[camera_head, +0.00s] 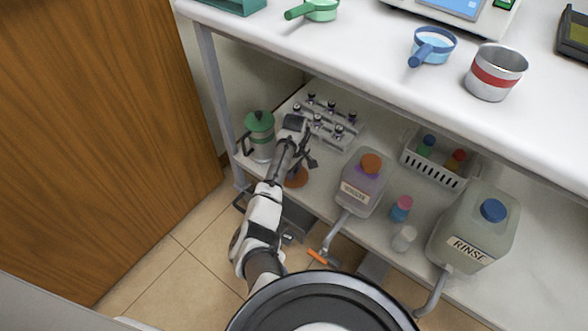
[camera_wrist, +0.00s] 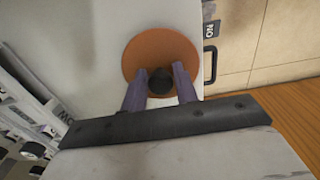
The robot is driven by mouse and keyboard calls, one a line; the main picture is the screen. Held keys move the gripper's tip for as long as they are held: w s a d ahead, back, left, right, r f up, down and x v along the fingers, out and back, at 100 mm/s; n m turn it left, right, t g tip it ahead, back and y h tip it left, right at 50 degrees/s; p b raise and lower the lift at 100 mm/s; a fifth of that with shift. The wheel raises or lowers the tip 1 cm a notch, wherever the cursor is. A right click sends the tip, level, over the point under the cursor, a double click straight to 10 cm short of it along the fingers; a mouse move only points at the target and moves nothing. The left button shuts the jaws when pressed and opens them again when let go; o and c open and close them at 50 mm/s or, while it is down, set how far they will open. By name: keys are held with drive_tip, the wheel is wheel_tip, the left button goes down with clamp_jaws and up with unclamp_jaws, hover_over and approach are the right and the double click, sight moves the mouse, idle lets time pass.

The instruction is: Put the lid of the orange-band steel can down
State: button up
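The orange lid (camera_wrist: 180,45) is a round disc with a dark knob. In the wrist view it lies directly beyond my gripper (camera_wrist: 160,88), with the knob between the two fingers, which appear to touch its sides. In the head view the lid (camera_head: 297,178) shows at the lower shelf (camera_head: 375,235), just below my gripper (camera_head: 306,158). I cannot tell whether the lid rests on the shelf or hangs slightly above it. I cannot make out the orange-band steel can.
A green-lidded can (camera_head: 260,138) stands left of my arm. A white basket (camera_head: 437,172) and the RINSE jug (camera_head: 475,235) are farther right. The tabletop (camera_head: 400,95) overhangs the shelf.

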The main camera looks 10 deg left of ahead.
drive_tip(key=o, duration=0.3)
drive_tip(key=shift+r, duration=0.1)
wheel_tip(320, 180, up, 12)
drive_tip(key=shift+r+p, duration=0.1)
drive_tip(key=shift+p, duration=0.85)
